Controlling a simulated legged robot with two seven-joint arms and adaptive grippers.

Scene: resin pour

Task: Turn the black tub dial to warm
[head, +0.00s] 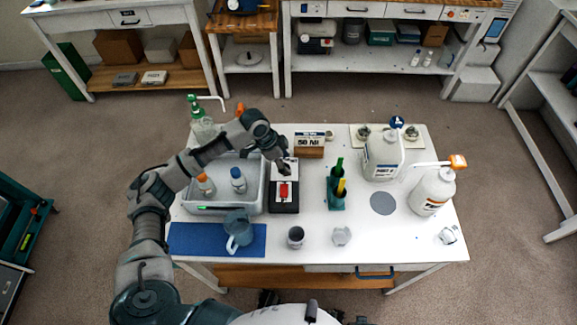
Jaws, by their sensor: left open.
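A grey warming tub (222,210) stands at the left of the white table, with two bottles inside, one with an orange cap (206,184) and one with a blue cap (238,180). A small green mark shows on the tub's front wall. My left arm reaches across the tub, and my left gripper (284,167) is open and empty. It is above the back of a black-based device (284,206) with a red part (284,190), just right of the tub. My right gripper is not in view.
A blue mat (190,240) with a pitcher (237,229) lies in front of the tub. A dark cup (296,237) and a clear cup (341,236) stand at the front. A green holder (336,196) and white jugs (383,160) stand right. The front right is mostly clear.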

